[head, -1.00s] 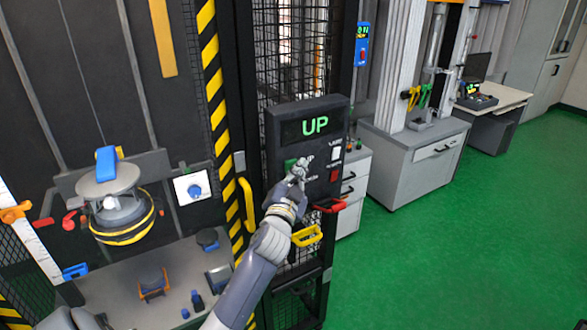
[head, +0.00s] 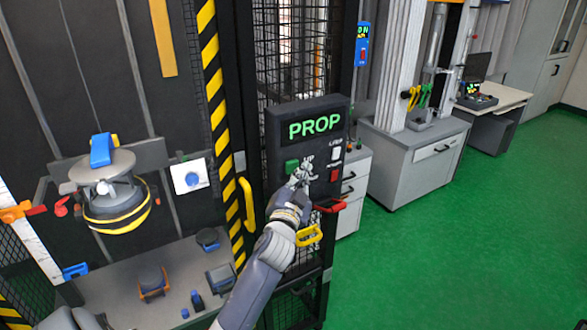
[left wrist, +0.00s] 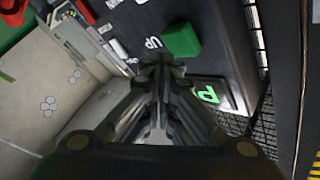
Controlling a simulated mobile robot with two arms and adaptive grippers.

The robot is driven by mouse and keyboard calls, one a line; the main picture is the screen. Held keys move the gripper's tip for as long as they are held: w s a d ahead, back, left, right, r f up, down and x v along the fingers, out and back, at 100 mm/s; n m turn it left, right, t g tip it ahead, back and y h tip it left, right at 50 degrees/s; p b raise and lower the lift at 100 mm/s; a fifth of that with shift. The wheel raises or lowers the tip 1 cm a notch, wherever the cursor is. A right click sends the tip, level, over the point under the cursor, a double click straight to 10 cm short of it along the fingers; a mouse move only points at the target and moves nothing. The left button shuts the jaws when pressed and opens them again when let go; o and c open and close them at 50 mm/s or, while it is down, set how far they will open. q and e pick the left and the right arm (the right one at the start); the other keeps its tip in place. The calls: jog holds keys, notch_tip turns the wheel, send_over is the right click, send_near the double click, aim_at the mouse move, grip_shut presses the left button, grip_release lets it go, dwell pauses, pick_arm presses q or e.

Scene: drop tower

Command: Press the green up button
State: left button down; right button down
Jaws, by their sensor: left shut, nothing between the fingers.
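The green up button (head: 292,166) is on the dark control box (head: 282,142), left of the white "UP" label. The box's display (head: 315,126) shows green letters that read like "PROP". My left gripper (head: 301,175) is shut and empty in front of the box, with its tips just right of and below the green button. In the left wrist view the green button (left wrist: 181,40) stands beyond and slightly right of the shut fingertips (left wrist: 161,66). The tips look apart from the button. My right gripper is not in view.
A red button (head: 335,175) and a white one (head: 336,154) sit on the box's right side. A yellow handle (head: 309,235) and a red handle (head: 329,206) stick out below. The round drop weight (head: 112,195) hangs at left. Green floor at right is clear.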

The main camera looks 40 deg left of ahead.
pick_arm(q)
jog(key=shift+s+d, duration=0.3)
jog(key=shift+d, duration=0.45)
jog(key=shift+s+d, duration=0.35)
jog(key=shift+d, duration=0.45)
jog(key=shift+s+d, duration=0.3)
jog(key=shift+d, duration=0.45)
